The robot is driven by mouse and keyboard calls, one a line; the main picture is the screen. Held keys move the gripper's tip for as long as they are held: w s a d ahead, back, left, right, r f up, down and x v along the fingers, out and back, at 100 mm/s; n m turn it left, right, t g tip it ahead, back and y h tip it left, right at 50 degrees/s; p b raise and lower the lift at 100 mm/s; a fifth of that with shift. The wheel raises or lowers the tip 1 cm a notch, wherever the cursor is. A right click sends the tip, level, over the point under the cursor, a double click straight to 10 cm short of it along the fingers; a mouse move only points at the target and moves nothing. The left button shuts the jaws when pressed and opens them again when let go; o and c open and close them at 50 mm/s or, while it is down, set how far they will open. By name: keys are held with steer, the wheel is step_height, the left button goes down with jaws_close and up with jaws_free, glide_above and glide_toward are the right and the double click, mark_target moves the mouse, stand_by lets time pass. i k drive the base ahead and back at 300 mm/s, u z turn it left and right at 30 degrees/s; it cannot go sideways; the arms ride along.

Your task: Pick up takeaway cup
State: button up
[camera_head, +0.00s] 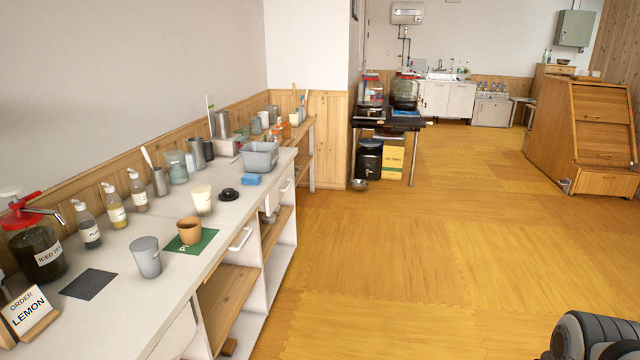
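Three cups stand on the white counter (112,320) at the left, and I cannot tell for sure which is the takeaway cup. A cream cup (201,199) stands beside a black lid-like disc. A brown cup (190,231) stands on a green mat (206,241) near the counter's front edge. A grey cup (146,257) stands nearest to me, left of the green mat. All three are upright, with nothing touching them from my side. Only a dark rounded part of my arm shows at the bottom right, well away from the cups; my gripper is not visible.
An iced tea jar (36,246) with a red tap, an order sign reading LEMON (27,312) and several bottles line the counter. A black mat (89,283), the black disc (229,194) and a grey tub (260,156) lie near the cups. The wooden floor (400,250) is clear.

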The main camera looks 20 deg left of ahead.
mark_target(201, 194)
steer(key=u, duration=0.3)
steer(key=i, duration=1.55)
steer(key=u, duration=1.35)
steer(key=i, duration=1.45)
steer(key=u, duration=0.7)
steer(key=i, duration=0.35)
steer(key=u, duration=0.25)
